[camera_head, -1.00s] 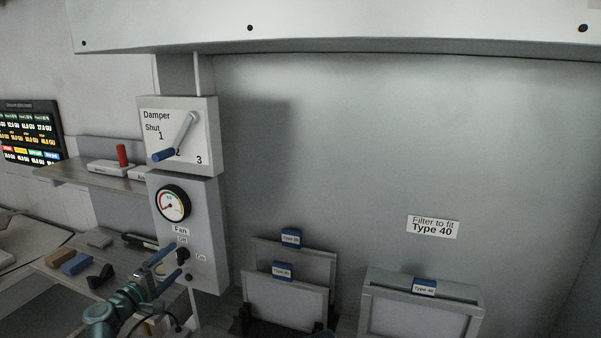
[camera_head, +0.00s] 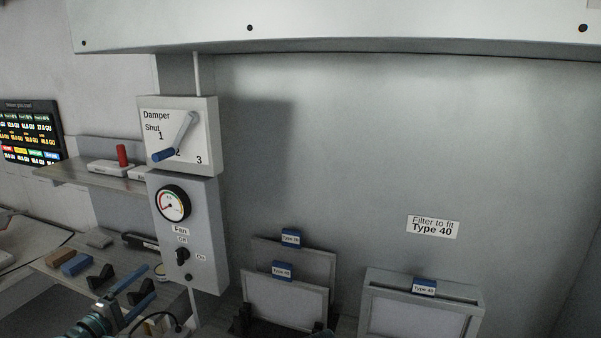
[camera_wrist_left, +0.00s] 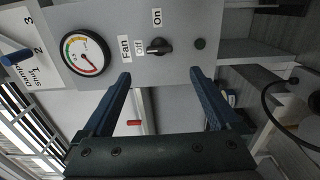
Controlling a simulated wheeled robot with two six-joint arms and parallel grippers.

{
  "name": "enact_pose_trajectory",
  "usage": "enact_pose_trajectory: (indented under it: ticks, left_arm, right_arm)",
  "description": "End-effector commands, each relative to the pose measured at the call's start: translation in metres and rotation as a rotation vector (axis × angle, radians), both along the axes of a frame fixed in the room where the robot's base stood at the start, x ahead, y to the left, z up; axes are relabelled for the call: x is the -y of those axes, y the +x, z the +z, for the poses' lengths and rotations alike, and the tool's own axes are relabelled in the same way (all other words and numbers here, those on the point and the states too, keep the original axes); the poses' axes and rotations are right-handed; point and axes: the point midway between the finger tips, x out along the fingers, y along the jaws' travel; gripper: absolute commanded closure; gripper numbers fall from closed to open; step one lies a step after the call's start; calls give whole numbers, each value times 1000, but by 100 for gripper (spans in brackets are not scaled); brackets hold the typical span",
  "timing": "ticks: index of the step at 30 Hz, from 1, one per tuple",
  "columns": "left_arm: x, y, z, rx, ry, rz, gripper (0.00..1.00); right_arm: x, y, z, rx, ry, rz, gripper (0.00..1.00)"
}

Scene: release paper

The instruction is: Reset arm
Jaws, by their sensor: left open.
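My left gripper (camera_head: 143,283) is open and empty, low at the left in the head view, apart from the fan panel. In the left wrist view its two blue fingers (camera_wrist_left: 160,74) are spread, with the grey panel (camera_wrist_left: 180,75) beyond them. The black fan knob (camera_head: 183,255) sits between the Off and On labels. In the wrist view the knob (camera_wrist_left: 158,46) lies lengthwise in line with the Off label, beyond the fingertips and touched by neither.
Above the fan gauge (camera_head: 172,203) is a damper box (camera_head: 182,135) with a blue-ended lever near 2. A shelf (camera_head: 95,178) and a bench with small blocks (camera_head: 76,264) are at left. Framed filters (camera_head: 285,303) stand at lower middle, another (camera_head: 418,312) at right.

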Motion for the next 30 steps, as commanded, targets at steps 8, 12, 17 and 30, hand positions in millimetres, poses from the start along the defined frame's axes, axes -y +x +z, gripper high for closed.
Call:
enact_pose_trajectory:
  ticks: [8,12,17,30]
  left_arm:
    - [17,52,0,0,0,-3,5]
    - [25,78,0,0,0,-3,5]
    - [36,107,0,0,0,-3,5]
    - [36,101,3,150,430,1,5]
  right_arm:
    - [0,0,0,0,0,0,6]
    - [0,0,0,0,0,0,6]
    - [0,0,0,0,0,0,6]
    - [0,0,3,0,0,0,6]
